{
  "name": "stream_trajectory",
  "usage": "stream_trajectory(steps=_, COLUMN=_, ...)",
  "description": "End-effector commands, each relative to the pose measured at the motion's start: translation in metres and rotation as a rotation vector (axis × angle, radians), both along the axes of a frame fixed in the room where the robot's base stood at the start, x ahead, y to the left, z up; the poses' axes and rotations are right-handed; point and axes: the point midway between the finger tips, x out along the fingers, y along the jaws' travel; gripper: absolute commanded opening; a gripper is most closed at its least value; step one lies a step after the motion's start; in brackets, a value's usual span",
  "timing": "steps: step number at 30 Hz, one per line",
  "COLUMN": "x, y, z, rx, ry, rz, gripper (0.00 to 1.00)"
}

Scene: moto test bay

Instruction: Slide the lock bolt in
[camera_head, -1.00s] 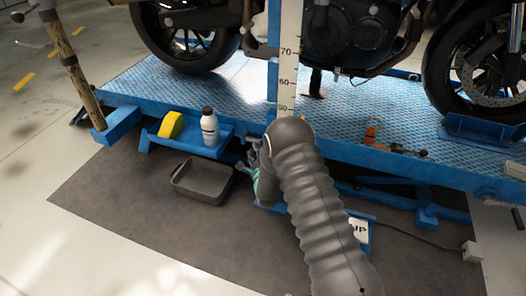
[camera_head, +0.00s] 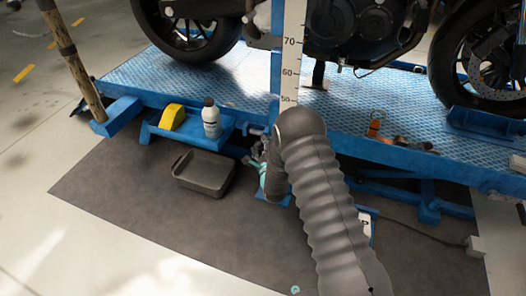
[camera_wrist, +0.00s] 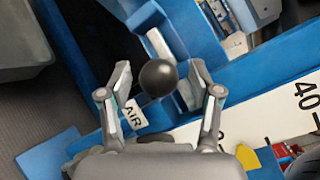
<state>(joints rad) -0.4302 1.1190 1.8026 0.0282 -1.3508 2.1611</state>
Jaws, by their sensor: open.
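A round black knob (camera_wrist: 158,77), which looks like the handle of the lock bolt, shows in the wrist view. My gripper (camera_wrist: 160,70) is open, with one finger on each side of the knob and gaps visible between. The bolt's shaft is not clearly visible; a pale bar (camera_wrist: 160,45) lies just beyond the knob against the blue lift frame (camera_wrist: 195,35). A small label reading AIR (camera_wrist: 133,114) sits beside the left finger. In the head view, my arm hides the knob and most of the gripper.
The blue lift platform (camera_head: 240,85) carries a motorcycle. A grey tray (camera_head: 203,173) is on the floor mat, left of my arm. A white bottle (camera_head: 211,122) and a yellow block (camera_head: 172,117) sit on a blue shelf.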

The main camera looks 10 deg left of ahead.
Motion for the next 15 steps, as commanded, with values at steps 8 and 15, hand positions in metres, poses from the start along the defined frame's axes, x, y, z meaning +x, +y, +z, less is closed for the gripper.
stream_trajectory(steps=8, x=-0.036, y=-0.017, z=-0.001, rx=-0.002, ry=0.005, rz=-0.002, gripper=0.64)
stream_trajectory(steps=15, x=-0.078, y=-0.036, z=-0.001, rx=-0.001, ry=0.003, rz=-0.004, gripper=0.64)
